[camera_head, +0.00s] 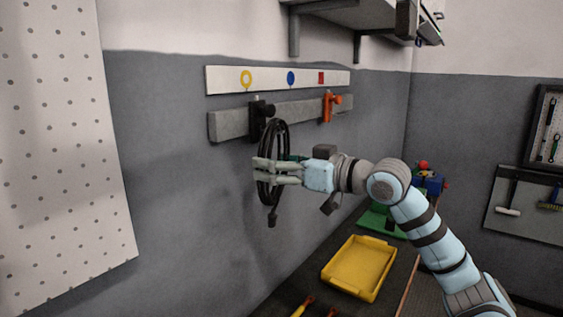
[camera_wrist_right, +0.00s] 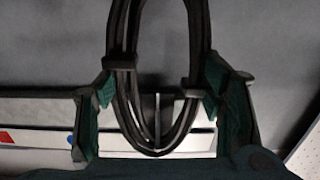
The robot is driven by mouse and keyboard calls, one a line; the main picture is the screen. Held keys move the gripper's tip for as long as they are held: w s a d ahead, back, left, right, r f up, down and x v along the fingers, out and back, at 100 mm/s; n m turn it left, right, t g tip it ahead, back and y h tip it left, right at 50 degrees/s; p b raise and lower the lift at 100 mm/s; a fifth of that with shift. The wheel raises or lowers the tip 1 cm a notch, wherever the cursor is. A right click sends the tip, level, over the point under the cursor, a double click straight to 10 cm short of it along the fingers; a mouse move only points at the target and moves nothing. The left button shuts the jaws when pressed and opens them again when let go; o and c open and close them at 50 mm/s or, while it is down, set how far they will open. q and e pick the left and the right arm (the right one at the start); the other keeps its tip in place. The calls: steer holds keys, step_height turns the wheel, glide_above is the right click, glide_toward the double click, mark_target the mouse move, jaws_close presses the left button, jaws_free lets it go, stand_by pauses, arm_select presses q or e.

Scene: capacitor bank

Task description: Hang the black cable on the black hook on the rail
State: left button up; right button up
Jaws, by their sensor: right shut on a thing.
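The black cable (camera_head: 286,137) is a coiled oval loop, hanging upright with a loose end below. My right gripper (camera_head: 262,171) is shut on it around its middle, close to the wall. The black hook (camera_head: 258,121) sits on the grey rail (camera_head: 232,124), just left of the top of the coil; I cannot tell whether they touch. In the right wrist view the cable (camera_wrist_right: 119,50) fills the middle between the fingers of my right gripper (camera_wrist_right: 165,110), and the hook (camera_wrist_right: 158,103) shows behind the loop. My left gripper is not in view.
An orange hook (camera_head: 329,107) sits farther right on the rail. Above is a white strip (camera_head: 220,79) with yellow, blue and red marks. A shelf (camera_head: 345,14) is higher up. A yellow tray (camera_head: 360,267) stands below on the bench.

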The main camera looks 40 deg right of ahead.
mark_target(274, 116)
steer(key=shift+f, duration=0.4)
steer(key=o, duration=1.3)
steer(key=shift+w, duration=0.15)
steer(key=shift+o, duration=1.3)
steer(key=shift+w+f, duration=0.1)
steer(key=shift+w, duration=0.2)
steer(key=shift+w+d, duration=0.1)
steer(key=shift+w, duration=0.15)
steer(key=shift+s+r, duration=0.25)
steer(key=shift+s, duration=0.05)
steer(key=r, duration=0.9)
steer(key=shift+w, duration=0.35)
steer(key=shift+s+r, duration=0.15)
steer(key=shift+r, duration=0.15)
